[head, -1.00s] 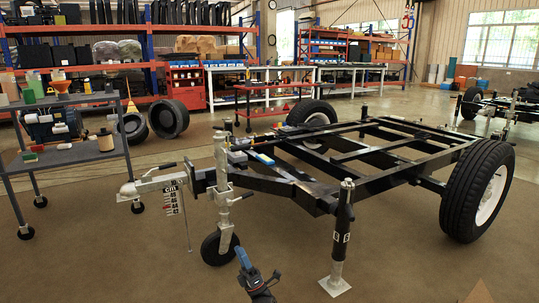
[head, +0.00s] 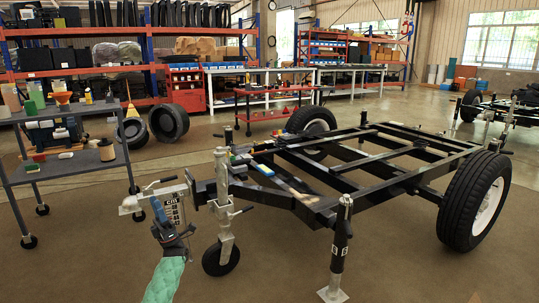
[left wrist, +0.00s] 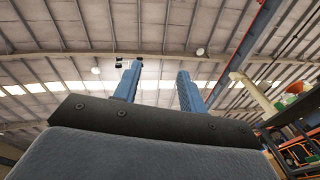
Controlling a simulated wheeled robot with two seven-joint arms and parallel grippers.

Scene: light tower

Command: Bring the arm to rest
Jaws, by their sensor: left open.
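My left gripper (head: 160,213) is in the lower left of the head view, in front of the trailer's coupling end, with its forearm in a green sleeve coming up from the bottom edge. It overlaps the white measuring plate at the drawbar; I cannot tell the gap between them. In the left wrist view the two blue fingers (left wrist: 158,84) stand apart with nothing between them, pointing up toward the roof. My right gripper is in neither view.
A black trailer frame (head: 345,160) with a large wheel (head: 474,200), a jockey wheel (head: 221,256) and a support leg (head: 341,248) fills the middle and right. A grey cart (head: 70,168) with bottles stands at left. The floor (head: 80,265) at lower left is clear.

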